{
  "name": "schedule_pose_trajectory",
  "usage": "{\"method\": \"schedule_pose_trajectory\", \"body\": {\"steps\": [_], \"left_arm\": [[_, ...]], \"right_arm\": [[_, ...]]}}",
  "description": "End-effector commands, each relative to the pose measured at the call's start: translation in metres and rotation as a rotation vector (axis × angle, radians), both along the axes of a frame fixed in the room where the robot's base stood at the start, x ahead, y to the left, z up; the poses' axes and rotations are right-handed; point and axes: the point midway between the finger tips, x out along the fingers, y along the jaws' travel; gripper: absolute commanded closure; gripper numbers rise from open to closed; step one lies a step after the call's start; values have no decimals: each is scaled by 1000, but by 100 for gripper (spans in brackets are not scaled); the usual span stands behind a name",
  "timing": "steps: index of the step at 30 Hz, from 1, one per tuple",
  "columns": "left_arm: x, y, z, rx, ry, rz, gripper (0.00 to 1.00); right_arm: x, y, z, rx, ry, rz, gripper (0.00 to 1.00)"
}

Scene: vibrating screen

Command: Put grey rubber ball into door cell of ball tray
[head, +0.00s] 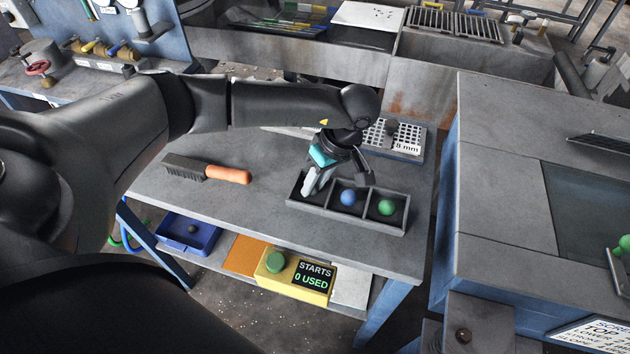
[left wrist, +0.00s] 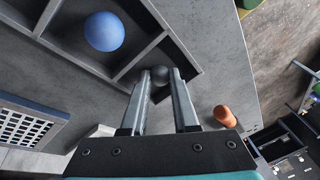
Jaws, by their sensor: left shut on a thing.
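The ball tray (head: 385,226) is a dark grey box with three cells in a row on the workbench. A blue ball (head: 348,197) lies in its middle cell and a green ball (head: 387,207) in its right cell. My left gripper (head: 312,190) points down at the left cell. In the left wrist view, its fingers (left wrist: 160,80) are shut on the grey rubber ball (left wrist: 160,75), at the tray's end cell. The head view hides this ball behind the fingers. I cannot tell whether it touches the cell floor. The blue ball also shows in the left wrist view (left wrist: 104,31).
A brush with an orange handle (head: 228,174) lies left of the tray. A perforated plate marked 8 mm (head: 408,141) with a dark ball (head: 391,127) is behind it. Below are a blue bin (head: 172,239) and a yellow button box (head: 300,289). Bench in front is clear.

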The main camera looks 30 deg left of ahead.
Motion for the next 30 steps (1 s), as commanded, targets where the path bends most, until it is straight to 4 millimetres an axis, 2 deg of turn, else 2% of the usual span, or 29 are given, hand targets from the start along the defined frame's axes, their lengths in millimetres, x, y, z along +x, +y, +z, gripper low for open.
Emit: {"method": "schedule_pose_trajectory", "body": {"steps": [1,8,16,20,23,30], "left_arm": [[0,0,0,0,0,1,69],[0,0,0,0,-1,0,43],[0,0,1,-1,0,0,42],[0,0,8,-1,0,0,42],[1,-2,19,-3,-3,-2,42],[8,-19,73,-2,-4,-2,42]], "right_arm": [[0,0,0,0,0,0,17],[0,0,0,0,1,0,17],[0,0,1,0,1,1,17],[0,0,7,0,1,1,17],[0,0,14,1,1,2,17],[-1,0,16,1,1,2,17]]}}
